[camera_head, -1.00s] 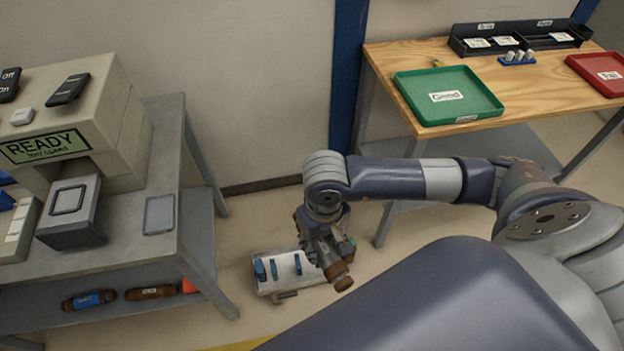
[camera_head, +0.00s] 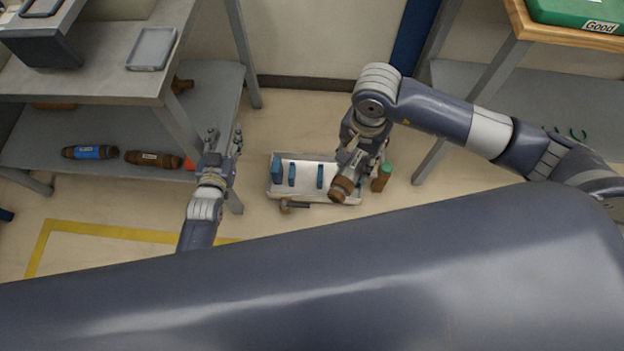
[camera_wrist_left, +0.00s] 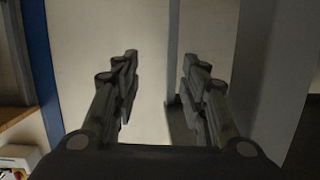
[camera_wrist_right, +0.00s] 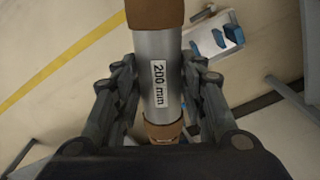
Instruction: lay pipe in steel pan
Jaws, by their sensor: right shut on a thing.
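A light grey metal pan (camera_head: 306,176) with blue upright holders inside stands on the floor in the head view. My right gripper (camera_head: 350,163) is shut around a pipe (camera_head: 342,189) and holds it over the right end of the pan. In the right wrist view the pipe (camera_wrist_right: 158,85) is grey in the middle with brown ends and a "200 mm" label. The pan (camera_wrist_right: 212,42) shows there at the upper right, partly cut off from sight. My left gripper (camera_head: 222,137) is open and empty, left of the pan beside the bench leg.
A grey bench with a lower shelf (camera_head: 100,130) is at the left. On it lie a blue-banded pipe (camera_head: 90,152) and a brown pipe (camera_head: 153,159).

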